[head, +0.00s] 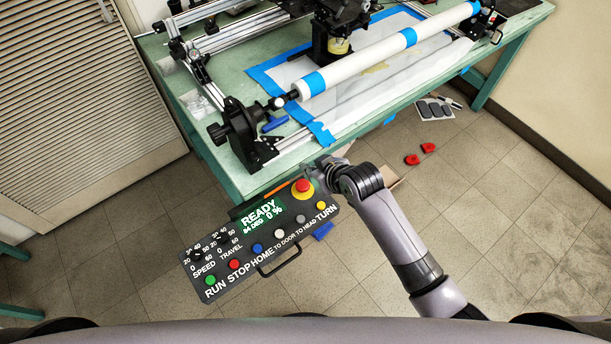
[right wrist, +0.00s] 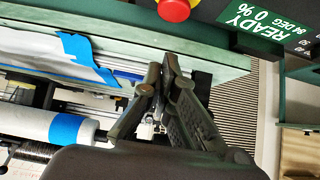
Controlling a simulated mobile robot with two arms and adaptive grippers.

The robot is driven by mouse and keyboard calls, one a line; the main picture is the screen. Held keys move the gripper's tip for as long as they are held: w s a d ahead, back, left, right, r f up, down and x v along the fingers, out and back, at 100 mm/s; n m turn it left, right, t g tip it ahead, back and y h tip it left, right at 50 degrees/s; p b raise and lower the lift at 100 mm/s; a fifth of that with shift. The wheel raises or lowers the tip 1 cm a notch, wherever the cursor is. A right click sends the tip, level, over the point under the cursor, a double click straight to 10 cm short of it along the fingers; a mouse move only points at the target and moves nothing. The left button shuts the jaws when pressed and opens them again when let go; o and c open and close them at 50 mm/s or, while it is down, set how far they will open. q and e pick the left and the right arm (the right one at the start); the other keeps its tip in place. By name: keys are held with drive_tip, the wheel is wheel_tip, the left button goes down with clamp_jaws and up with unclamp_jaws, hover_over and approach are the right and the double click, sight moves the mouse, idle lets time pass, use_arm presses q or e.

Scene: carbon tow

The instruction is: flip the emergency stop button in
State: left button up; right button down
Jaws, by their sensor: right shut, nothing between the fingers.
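The red emergency stop button (head: 303,185) sits on a yellow base at the upper right of the dark control panel (head: 222,284), beside the READY display. In the right wrist view the button (right wrist: 175,9) is at the top edge, partly cut off. My right gripper (head: 322,165) is just above and right of the button in the head view. In the right wrist view its fingers (right wrist: 161,76) are closed together and empty, apart from the button. I cannot tell from the head view whether they touch the panel. My left gripper is not in view.
The green table (head: 222,165) carries the winding rig with a long white tube (head: 380,55) banded in blue tape. The panel stands at the table's front edge, with a handle below its buttons. Red pieces (head: 412,160) lie on the tiled floor to the right.

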sight(306, 185)
drive_tip(key=x, duration=0.2)
drive_tip(key=shift+w+a+f, duration=0.2)
drive_tip(key=shift+w+f, duration=0.05)
drive_tip(key=shift+f, duration=0.05)
wheel_tip(306, 185, down, 3)
drive_tip(key=shift+r, duration=0.2)
drive_tip(key=shift+s+d+f+p, duration=0.1)
drive_tip(key=shift+f+p, duration=0.2)
drive_tip(key=shift+f, duration=0.35)
drive_tip(key=shift+f, duration=0.15)
